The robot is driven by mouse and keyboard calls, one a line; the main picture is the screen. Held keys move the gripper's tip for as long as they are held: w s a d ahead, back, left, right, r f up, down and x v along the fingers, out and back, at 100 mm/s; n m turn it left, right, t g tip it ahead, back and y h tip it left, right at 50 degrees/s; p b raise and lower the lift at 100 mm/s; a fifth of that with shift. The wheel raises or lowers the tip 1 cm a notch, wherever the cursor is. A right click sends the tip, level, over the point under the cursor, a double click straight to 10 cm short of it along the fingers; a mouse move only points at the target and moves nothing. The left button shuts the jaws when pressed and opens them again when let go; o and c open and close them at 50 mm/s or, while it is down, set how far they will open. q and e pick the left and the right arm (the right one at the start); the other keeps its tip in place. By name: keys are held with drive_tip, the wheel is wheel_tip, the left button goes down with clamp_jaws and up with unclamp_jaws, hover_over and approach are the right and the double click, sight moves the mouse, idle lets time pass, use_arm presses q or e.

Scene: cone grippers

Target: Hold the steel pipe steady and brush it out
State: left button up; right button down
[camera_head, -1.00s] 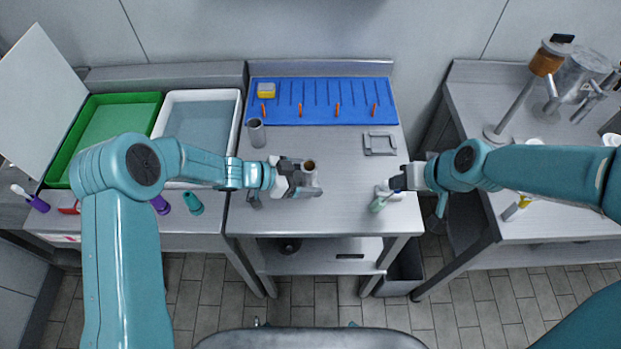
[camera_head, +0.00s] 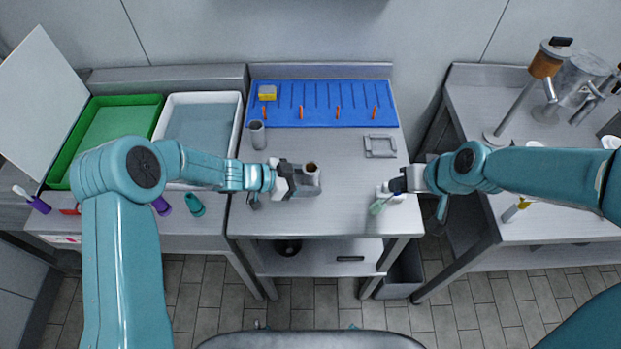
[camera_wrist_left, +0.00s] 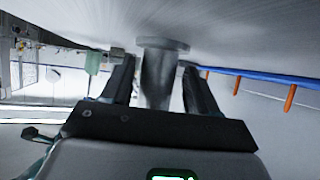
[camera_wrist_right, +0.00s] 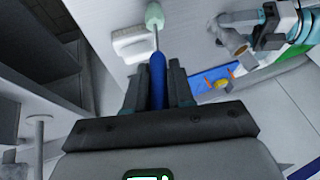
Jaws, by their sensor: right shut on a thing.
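The steel pipe (camera_head: 312,172) stands upright near the middle of the table, its open top brown inside. My left gripper (camera_head: 303,187) has its fingers on either side of the pipe. In the left wrist view the pipe (camera_wrist_left: 157,80) is between the fingers, with a narrow gap on each side. My right gripper (camera_head: 398,186) is shut on the blue handle of a brush (camera_wrist_right: 157,75). The brush's mint-green head (camera_head: 377,207) points towards the front right of the table, well apart from the pipe. The fingers partly hide the pipe's lower part.
A second grey tube (camera_head: 257,135) stands behind the left gripper. A blue rack (camera_head: 325,112) with orange pegs and a yellow sponge (camera_head: 267,93) is at the back. A grey metal frame (camera_head: 380,146) lies at right. A white block (camera_wrist_right: 133,44) lies near the brush.

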use_arm(q)
drive_tip(key=shift+s+a+r, duration=0.1)
drive_tip(key=shift+s, duration=0.05)
drive_tip(key=shift+w, duration=0.2)
drive_tip(key=shift+m+g+h, duration=0.3)
drive_tip(key=shift+m+g, duration=0.8)
drive_tip(key=shift+g, duration=0.1)
drive_tip(key=shift+w+m+g, duration=0.2)
drive_tip(key=shift+m+g, duration=1)
drive_tip(key=shift+s, duration=0.15)
drive_tip(key=shift+c, duration=0.5)
clamp_jaws()
